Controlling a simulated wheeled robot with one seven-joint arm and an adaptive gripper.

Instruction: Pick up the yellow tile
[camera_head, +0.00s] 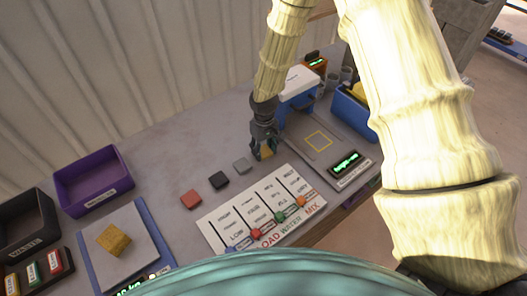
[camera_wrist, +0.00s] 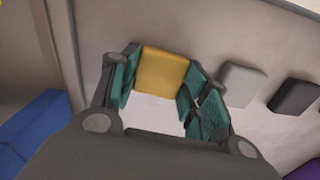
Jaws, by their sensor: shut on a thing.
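The yellow tile (camera_wrist: 161,75) is between the two green-padded fingers of my gripper (camera_wrist: 158,92) in the wrist view, with a finger against each side. My gripper (camera_head: 264,152) is shut on it, low over the table, at the right end of a row of small tiles. In the head view only a sliver of the yellow tile shows at the fingertips. I cannot tell whether the tile still touches the table.
A grey tile (camera_head: 241,165), a black tile (camera_head: 219,180) and a red tile (camera_head: 190,199) lie left of my gripper. A labelled slider board (camera_head: 228,226) lies in front. A grey plate (camera_head: 339,157) with a yellow square outline is to the right. A purple bin (camera_head: 92,180) stands left.

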